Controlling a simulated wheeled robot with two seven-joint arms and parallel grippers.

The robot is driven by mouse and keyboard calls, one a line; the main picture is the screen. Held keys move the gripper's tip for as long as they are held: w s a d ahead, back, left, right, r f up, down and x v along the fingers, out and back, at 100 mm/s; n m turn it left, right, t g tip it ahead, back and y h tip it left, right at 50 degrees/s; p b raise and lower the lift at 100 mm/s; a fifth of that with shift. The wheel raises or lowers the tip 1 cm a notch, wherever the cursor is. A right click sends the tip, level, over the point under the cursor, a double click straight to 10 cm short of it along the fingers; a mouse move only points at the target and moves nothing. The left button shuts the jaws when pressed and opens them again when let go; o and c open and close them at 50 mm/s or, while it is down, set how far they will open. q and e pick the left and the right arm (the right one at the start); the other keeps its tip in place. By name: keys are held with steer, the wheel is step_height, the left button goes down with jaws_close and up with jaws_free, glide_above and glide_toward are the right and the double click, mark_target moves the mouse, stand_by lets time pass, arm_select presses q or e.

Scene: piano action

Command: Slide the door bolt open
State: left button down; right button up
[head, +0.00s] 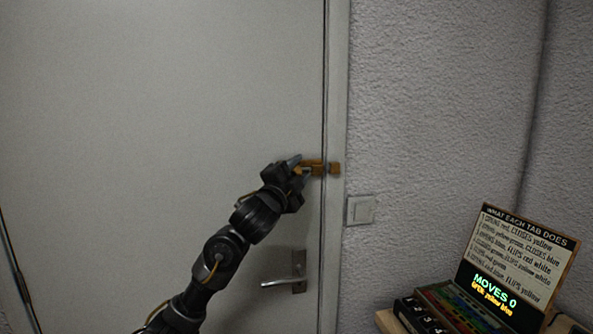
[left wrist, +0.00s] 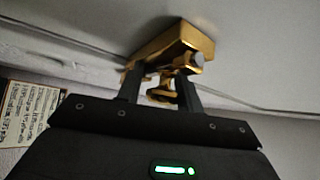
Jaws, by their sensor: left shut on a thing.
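The brass door bolt (head: 313,167) is mounted at the right edge of the grey door (head: 150,120). Its brass keeper (head: 335,169) sits on the door frame. My left gripper (head: 298,165) reaches the bolt from the lower left and is shut on a part of it. In the left wrist view, the gripper's two dark fingers (left wrist: 160,90) stand on either side of a brass piece below the bolt body (left wrist: 178,45). The fingers partly hide the bolt, so I cannot tell how far the bar reaches into the keeper. My right gripper is not in view.
A door handle (head: 287,281) sits below the bolt. A light switch (head: 360,209) is on the textured wall to the right. At the lower right, a puzzle box with a sign (head: 520,255) stands on a wooden surface (head: 388,321).

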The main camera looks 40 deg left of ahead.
arm_select(q)
steer(key=c, duration=1.1)
jaws_free()
steer(key=shift+s+a+r, duration=0.3)
steer(key=shift+r, duration=0.25)
steer(key=shift+o, duration=0.2)
steer(key=shift+f, duration=0.1)
steer(key=shift+w+d+f, duration=0.1)
steer(key=shift+f, duration=0.05)
steer(key=b+v, duration=0.1)
steer(key=v, duration=1)
steer(key=shift+w, duration=0.1)
